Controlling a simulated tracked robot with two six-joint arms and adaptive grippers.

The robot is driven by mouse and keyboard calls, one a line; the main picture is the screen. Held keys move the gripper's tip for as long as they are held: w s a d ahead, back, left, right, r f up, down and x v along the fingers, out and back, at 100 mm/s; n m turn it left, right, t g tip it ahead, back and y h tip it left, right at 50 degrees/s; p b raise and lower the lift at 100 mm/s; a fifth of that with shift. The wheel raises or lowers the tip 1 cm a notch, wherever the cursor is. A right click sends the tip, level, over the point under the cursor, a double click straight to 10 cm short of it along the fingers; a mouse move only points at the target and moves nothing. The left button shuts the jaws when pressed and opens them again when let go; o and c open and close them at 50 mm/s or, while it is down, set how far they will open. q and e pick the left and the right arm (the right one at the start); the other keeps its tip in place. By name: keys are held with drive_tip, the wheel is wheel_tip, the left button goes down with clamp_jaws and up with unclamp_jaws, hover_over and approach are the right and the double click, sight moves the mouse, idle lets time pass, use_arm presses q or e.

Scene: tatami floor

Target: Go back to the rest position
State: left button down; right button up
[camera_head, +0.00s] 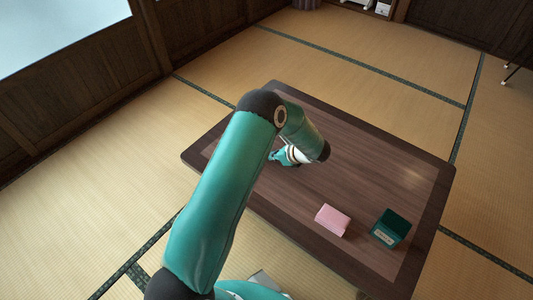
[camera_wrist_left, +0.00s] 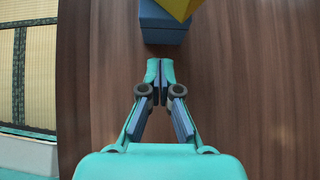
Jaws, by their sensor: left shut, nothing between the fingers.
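My left arm comes in from the lower left and bends over the low dark wooden table (camera_head: 350,188). My left gripper (camera_head: 280,157) shows partly below the forearm, over the table's left part. In the left wrist view the left gripper (camera_wrist_left: 160,72) is shut with nothing between its fingertips, with the wood surface behind it. A blue block (camera_wrist_left: 163,30) lies just beyond the fingertips, apart from them, with a yellow piece (camera_wrist_left: 180,8) over it, cut off by the top edge. Neither can be made out in the head view. My right gripper does not show.
A pink box (camera_head: 332,220) and a dark green open box (camera_head: 390,229) lie on the table's near right part. The table's far right surface is bare. Tatami floor (camera_head: 370,50) surrounds the table. Dark wood-panelled walls (camera_head: 75,95) stand at the left.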

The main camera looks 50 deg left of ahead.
use_arm(q)
drive_tip(key=s+d+h, duration=0.1)
drive_tip(key=s+d, duration=0.2)
drive_tip(key=s+d+f+g+h, duration=0.1)
drive_tip(key=s+d, duration=0.2)
drive_tip(key=s+d+f+g+p, duration=0.1)
drive_tip(key=s+d, duration=0.2)
drive_tip(key=shift+d+f+h, duration=0.1)
drive_tip(key=shift+d+h, duration=0.2)
drive_tip(key=shift+h, duration=0.1)
drive_tip(key=s+d+f+n+h, duration=0.1)
drive_tip(key=s+d+n+h, duration=0.4)
drive_tip(key=s+d+n, duration=0.45)
drive_tip(key=s+d+f+n+h, duration=0.2)
drive_tip(key=s+d+n+h, duration=0.3)
drive_tip(key=d, duration=0.8)
drive_tip(key=w+r+n+t+p, duration=0.2)
drive_tip(key=w+n+t, duration=0.1)
drive_tip(key=n, duration=0.2)
wheel_tip(320, 180, up, 27)
drive_tip(key=p, duration=2.6)
drive_tip(key=shift+w+p, duration=0.15)
drive_tip(key=shift+p, duration=0.25)
